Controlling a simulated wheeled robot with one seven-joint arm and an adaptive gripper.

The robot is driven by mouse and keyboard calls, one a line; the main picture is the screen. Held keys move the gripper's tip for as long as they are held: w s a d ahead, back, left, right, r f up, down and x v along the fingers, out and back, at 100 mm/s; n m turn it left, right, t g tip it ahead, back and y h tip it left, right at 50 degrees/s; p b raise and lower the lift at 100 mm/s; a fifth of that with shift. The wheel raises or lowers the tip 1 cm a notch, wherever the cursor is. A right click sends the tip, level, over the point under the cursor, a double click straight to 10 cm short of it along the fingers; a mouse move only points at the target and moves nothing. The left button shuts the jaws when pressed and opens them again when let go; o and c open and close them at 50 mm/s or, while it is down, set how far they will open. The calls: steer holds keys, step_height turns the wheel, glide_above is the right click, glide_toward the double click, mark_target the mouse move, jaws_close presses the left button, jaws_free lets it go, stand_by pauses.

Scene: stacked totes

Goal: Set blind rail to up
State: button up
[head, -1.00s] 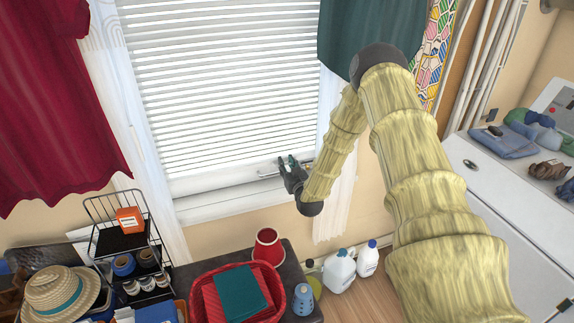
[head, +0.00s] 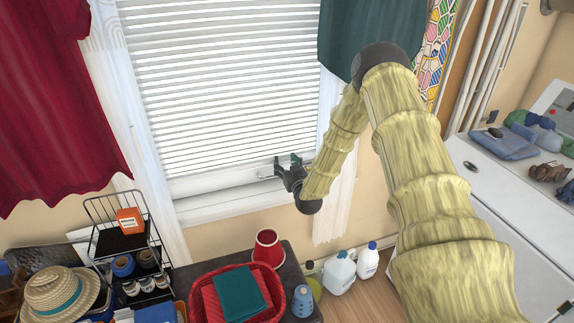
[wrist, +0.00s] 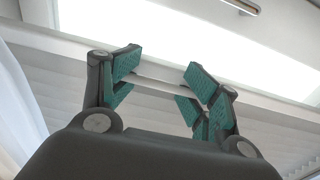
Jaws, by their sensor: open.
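The blind (head: 220,90) hangs low over the window, its slats reaching almost to the sill. Its pale bottom rail (head: 215,181) lies just above the sill and carries a thin metal handle (head: 265,177) at its right part. My gripper (head: 287,162) is at the right end of the rail, in front of the handle, and hides part of it. In the wrist view my gripper (wrist: 163,62) has its green-padded fingers spread apart, with a pale strip visible between them. I cannot tell whether the fingers touch the rail or the handle.
A dark red curtain (head: 50,100) hangs at left and a teal one (head: 360,35) at right, near my arm. Below stand a wire rack (head: 100,212), a red basket (head: 198,297), a red cup (head: 268,247) and white jugs (head: 339,274). A white counter (head: 475,170) is at right.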

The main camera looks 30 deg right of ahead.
steer(key=o, duration=0.6)
steer(key=shift+d+f, duration=0.1)
steer(key=shift+s, duration=0.15)
steer(key=v, duration=1.2)
